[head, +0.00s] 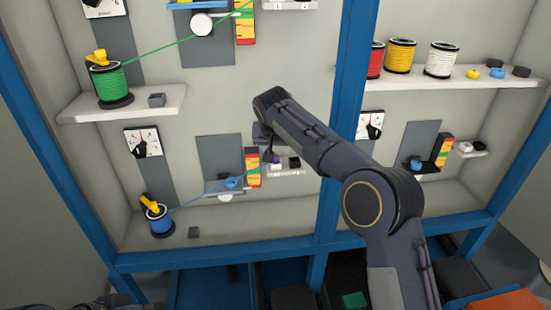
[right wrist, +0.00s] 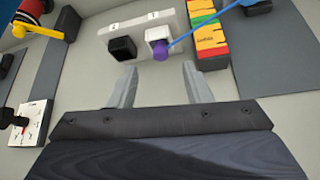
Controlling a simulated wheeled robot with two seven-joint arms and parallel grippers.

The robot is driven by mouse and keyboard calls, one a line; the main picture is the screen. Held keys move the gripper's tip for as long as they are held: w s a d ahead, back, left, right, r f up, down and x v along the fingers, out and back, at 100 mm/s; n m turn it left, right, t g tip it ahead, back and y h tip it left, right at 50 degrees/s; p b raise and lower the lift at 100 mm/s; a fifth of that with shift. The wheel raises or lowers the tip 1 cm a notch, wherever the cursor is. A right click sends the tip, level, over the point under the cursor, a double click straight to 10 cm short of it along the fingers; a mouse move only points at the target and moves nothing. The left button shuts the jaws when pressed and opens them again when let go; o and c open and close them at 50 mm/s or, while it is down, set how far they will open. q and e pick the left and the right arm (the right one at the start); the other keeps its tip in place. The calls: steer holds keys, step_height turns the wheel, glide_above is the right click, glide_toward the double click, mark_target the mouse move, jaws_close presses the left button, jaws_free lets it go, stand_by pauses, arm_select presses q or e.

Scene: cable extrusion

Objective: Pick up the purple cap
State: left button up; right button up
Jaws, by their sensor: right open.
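The small purple cap (right wrist: 161,50) is at the front of a white block on the station's wall in the right wrist view. A blue cable (right wrist: 205,27) runs to it or close beside it; I cannot tell if they touch. In the head view the cap (head: 276,158) is a small purple spot, partly hidden by my gripper. My right gripper (right wrist: 158,84) is open and empty, its two fingers pointing towards the cap with a gap left. In the head view the right gripper (head: 267,156) is small and dark in front of the lower station.
A black block (right wrist: 122,48) sits left of the cap. A striped colour gauge (right wrist: 205,38) stands close on the right. A blue spool (head: 159,219) is on the lower shelf. A blue post (head: 345,110) stands right of my gripper, behind my arm.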

mark_target(276, 156)
steer(key=p+x, duration=0.1)
steer(key=x, duration=0.3)
steer(key=shift+w+f+p, duration=0.25)
steer(key=shift+w+p, duration=0.1)
steer(key=shift+w+f, duration=0.2)
steer(key=shift+f, duration=0.15)
steer(key=shift+c, duration=0.3)
jaws_close()
